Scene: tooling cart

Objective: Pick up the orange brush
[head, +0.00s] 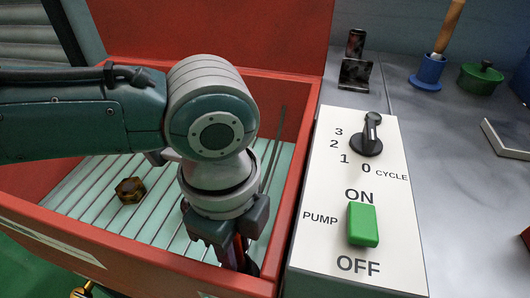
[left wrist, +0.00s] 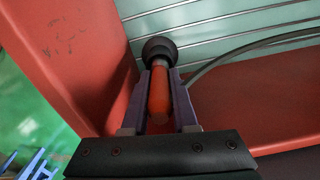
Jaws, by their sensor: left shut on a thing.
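The orange brush (left wrist: 159,95) shows in the left wrist view as an orange handle with a round black end. My left gripper (left wrist: 160,80) is shut on its handle, one finger on each side. In the head view the left gripper (head: 232,258) points down inside the red tray, near its front right corner. There the gripper hides most of the brush, and only a bit of dark and reddish colour shows between the fingers. I cannot tell whether the brush touches the tray. My right gripper is not in view.
The red tray (head: 307,128) has a slatted pale floor with a brass hex nut (head: 131,190). A dark hose stands near its right wall. Right of it is a white panel (head: 333,235) with a black knob (head: 371,135) and green switch (head: 362,224). Several items stand behind.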

